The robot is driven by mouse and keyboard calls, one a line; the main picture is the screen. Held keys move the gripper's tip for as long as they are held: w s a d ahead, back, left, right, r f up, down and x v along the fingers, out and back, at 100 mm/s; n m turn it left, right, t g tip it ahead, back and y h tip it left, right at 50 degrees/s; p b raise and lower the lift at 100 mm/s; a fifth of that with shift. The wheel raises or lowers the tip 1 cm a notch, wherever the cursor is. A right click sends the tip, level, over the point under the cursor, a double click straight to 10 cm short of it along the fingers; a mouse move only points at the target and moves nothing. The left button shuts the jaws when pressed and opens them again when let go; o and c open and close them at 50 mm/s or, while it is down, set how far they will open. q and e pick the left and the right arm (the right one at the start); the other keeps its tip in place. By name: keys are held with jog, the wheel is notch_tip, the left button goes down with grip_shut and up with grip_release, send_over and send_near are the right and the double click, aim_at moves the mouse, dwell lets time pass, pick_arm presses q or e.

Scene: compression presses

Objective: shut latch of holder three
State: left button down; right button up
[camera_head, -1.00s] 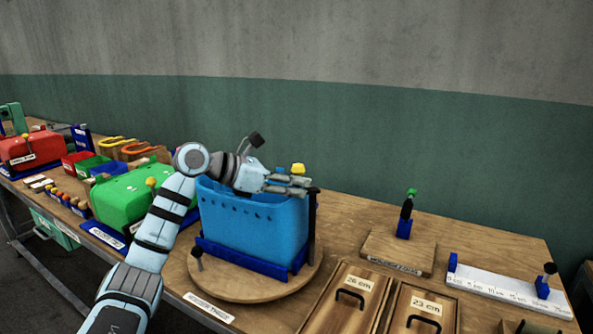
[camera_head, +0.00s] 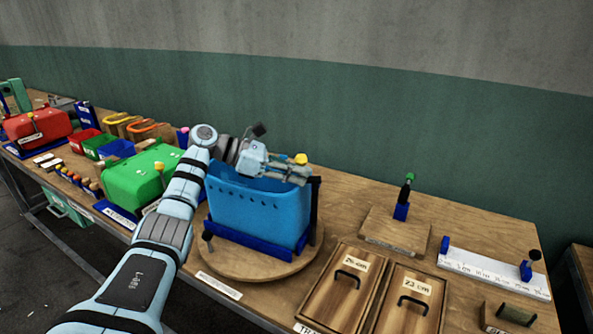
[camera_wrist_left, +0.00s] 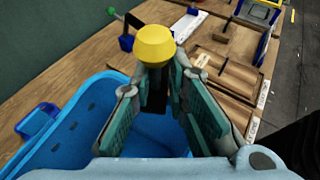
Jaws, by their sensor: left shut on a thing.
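A blue bin (camera_head: 258,212) sits in a dark blue holder (camera_head: 250,246) on a round wooden turntable (camera_head: 215,262). A yellow knob (camera_head: 301,159) on a dark lever is at the bin's upper right rim. My left gripper (camera_head: 300,174) reaches across the bin's top to this lever. In the left wrist view the yellow knob (camera_wrist_left: 155,43) stands above the fingertips, and its black stem (camera_wrist_left: 156,92) lies between the fingers. The fingers are shut on the lever just below the knob. The lever's lower end is hidden. My right gripper is not in view.
A green box (camera_head: 145,180) with its own yellow knob stands left of the turntable, and a red box (camera_head: 38,126) farther left. Wooden lids (camera_head: 338,290) with black handles lie at the front right. A wooden block with a green-tipped lever (camera_head: 405,200) stands behind them.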

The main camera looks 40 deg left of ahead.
pick_arm(q)
jog(key=c, duration=1.7)
grip_release()
jog(key=shift+s+a, duration=0.1)
jog(key=v, duration=1.1)
jog(key=shift+s+a+r, duration=0.25)
